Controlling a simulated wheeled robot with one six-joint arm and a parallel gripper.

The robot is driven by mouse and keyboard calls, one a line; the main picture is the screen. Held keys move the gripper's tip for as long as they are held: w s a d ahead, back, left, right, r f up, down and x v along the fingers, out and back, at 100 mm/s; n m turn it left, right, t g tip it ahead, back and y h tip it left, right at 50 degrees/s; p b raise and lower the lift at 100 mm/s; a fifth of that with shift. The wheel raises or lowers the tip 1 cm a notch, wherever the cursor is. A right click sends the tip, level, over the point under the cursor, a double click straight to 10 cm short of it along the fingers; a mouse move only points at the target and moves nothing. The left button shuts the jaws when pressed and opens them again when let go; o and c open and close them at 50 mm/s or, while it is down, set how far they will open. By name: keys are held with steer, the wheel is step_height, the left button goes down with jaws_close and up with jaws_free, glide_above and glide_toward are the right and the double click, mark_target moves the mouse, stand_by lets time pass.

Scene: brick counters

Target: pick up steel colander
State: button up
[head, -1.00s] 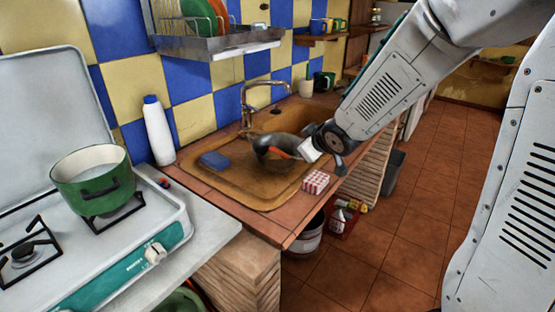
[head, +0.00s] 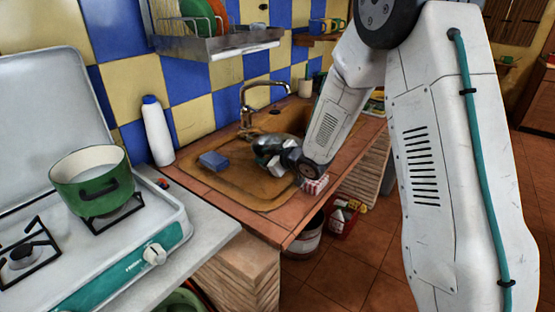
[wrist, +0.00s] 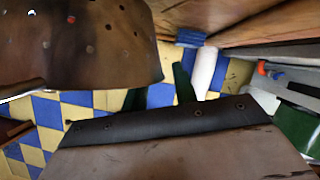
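The steel colander (head: 283,140) sits in the brown sink, partly hidden behind my gripper in the head view. In the wrist view its perforated wall (wrist: 95,45) is large and close at the top left, reflecting brown. My gripper (head: 266,158) is low over the sink at the colander's near side. In the wrist view its two dark green fingers (wrist: 158,90) stand apart, with wall tiles visible between them. The left finger's tip ends at the colander's edge; I cannot tell whether they touch.
The sink (head: 228,185) holds a blue sponge (head: 214,160). The faucet (head: 247,108) rises behind. A white bottle (head: 158,132) stands left of the sink. A red-and-white box (head: 316,183) is by the front edge, close to my wrist. A green pot (head: 92,185) sits on the stove.

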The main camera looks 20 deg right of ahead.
steer(key=shift+w+a+f, duration=0.1)
steer(key=shift+w+f, duration=0.05)
steer(key=shift+w, duration=0.15)
jaws_close()
stand_by(1.2)
